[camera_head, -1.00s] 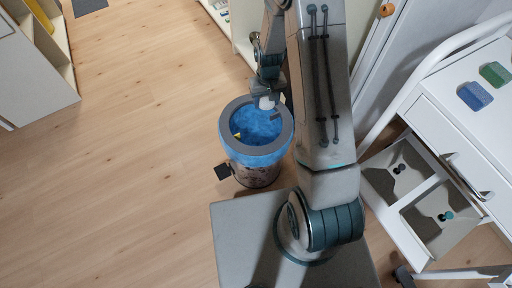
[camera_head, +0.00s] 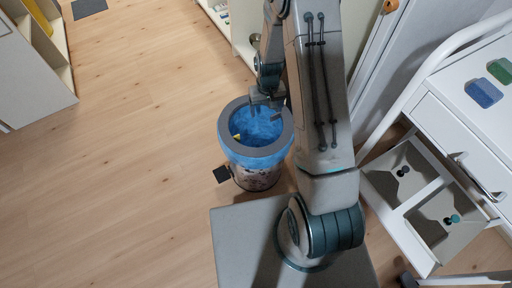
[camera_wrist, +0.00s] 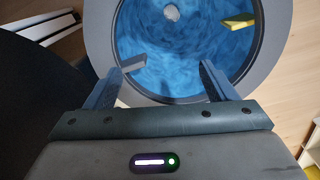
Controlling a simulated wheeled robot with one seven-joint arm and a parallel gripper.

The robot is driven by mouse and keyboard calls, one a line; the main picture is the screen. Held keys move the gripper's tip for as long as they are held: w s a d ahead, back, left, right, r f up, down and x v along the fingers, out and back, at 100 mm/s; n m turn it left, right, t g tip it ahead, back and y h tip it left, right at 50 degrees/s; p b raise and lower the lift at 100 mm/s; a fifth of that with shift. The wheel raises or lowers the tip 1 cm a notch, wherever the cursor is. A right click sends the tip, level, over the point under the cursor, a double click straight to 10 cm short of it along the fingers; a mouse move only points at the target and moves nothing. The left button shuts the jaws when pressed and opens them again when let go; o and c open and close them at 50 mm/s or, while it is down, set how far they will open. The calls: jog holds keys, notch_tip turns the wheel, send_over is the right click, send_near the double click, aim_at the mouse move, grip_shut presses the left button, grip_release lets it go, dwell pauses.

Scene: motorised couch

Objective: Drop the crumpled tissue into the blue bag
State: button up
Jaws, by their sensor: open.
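The blue bag (camera_head: 258,128) lines a round bin with a grey rim; its inside also fills the upper part of the wrist view (camera_wrist: 180,55). A small pale lump, which looks like the crumpled tissue (camera_wrist: 171,12), lies inside the bag at the top of the wrist view. I cannot make it out in the head view. My gripper (camera_head: 267,104) is over the far right part of the bin. In the wrist view my gripper (camera_wrist: 161,70) is open, with nothing between its two fingers.
A yellow piece (camera_wrist: 238,20) and a grey piece (camera_wrist: 128,65) are also within the bin's opening. A black pedal (camera_head: 222,174) sticks out at the bin's left. A white cabinet with open drawers (camera_head: 440,215) stands at the right. The wooden floor to the left is clear.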

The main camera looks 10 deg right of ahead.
notch_tip(320, 180, up, 14)
jog(key=p, duration=0.3)
jog(key=shift+p, duration=0.35)
jog(key=shift+f, duration=0.1)
jog(key=s+r+t+p, duration=0.1)
jog(key=s+r+p, duration=0.6)
jog(key=r, duration=0.6)
jog(key=s+r+t+p, duration=0.1)
jog(key=s+r+p, duration=0.5)
jog(key=r, duration=0.7)
jog(key=s+r+p, duration=0.7)
jog(key=r+p, duration=0.1)
jog(key=r, duration=0.6)
jog(key=shift+s+m+t, duration=0.3)
jog(key=shift+m+t, duration=0.1)
jog(key=shift+r, duration=0.1)
